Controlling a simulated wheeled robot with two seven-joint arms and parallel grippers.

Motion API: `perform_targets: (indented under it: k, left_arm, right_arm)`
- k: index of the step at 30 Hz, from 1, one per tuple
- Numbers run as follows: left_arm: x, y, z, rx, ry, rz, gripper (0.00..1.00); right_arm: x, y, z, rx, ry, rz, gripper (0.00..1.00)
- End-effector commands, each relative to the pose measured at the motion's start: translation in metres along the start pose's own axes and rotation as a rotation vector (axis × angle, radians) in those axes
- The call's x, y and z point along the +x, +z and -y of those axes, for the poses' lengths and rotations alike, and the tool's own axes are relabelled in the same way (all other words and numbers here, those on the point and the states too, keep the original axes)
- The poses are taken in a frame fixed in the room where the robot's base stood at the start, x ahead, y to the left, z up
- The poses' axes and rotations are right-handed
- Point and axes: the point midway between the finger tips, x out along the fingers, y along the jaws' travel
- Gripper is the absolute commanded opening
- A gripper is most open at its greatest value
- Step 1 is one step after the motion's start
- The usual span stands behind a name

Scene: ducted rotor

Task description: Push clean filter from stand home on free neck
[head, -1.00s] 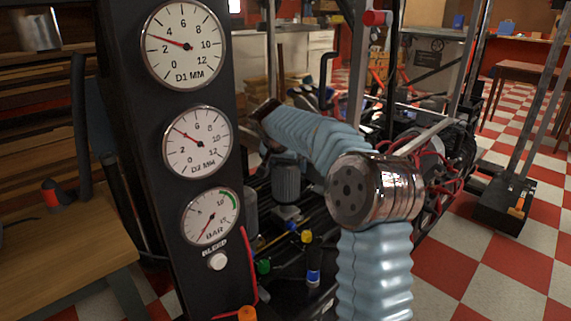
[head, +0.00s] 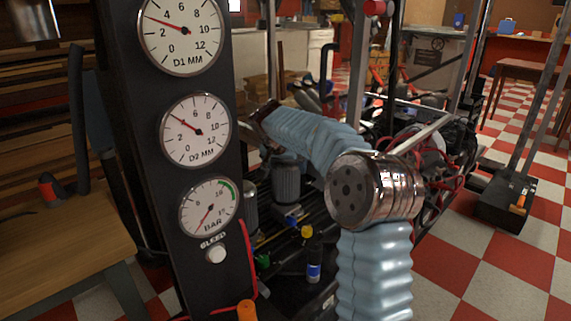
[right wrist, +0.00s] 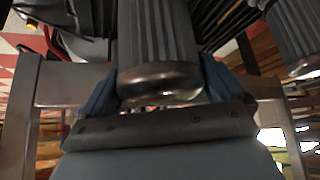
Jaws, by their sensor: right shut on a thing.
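The grey ribbed filter (right wrist: 158,38) with a shiny rimmed end shows large in the right wrist view. My right gripper (right wrist: 160,90) is shut on it, with a blue finger on each side near that end. A grey ribbed filter (head: 287,182) also shows in the head view, below my right wrist; the fingers are hard to make out there. Another grey ribbed filter (right wrist: 298,38) stands apart at the upper right of the wrist view. The seating of the held filter on a neck or the stand cannot be made out. My left gripper is not in view.
A black gauge panel (head: 240,165) with dials D1 MM, D2 MM and BAR stands left of my right arm. A wooden bench (head: 50,240) is at the left.

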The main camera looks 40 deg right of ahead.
Motion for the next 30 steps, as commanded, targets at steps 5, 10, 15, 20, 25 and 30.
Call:
perform_targets:
  k: [5,10,15,20,25,30]
  left_arm:
    - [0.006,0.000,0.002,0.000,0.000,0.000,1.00]
    - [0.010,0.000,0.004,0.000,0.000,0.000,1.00]
    - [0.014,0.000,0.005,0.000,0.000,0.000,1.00]
    - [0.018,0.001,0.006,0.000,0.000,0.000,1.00]
    - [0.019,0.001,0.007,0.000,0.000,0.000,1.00]
    - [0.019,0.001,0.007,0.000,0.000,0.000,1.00]
  right_arm:
    - [0.005,0.004,0.000,0.000,0.000,0.000,0.66]
    - [0.010,0.007,0.000,0.000,0.000,-0.001,0.66]
    - [0.014,0.010,0.000,0.000,0.000,-0.001,0.66]
    - [0.018,0.012,0.000,0.000,0.000,-0.001,0.66]
    - [0.019,0.013,0.000,0.000,0.000,0.000,0.66]
    - [0.019,0.013,0.000,0.000,0.000,0.001,1.00]
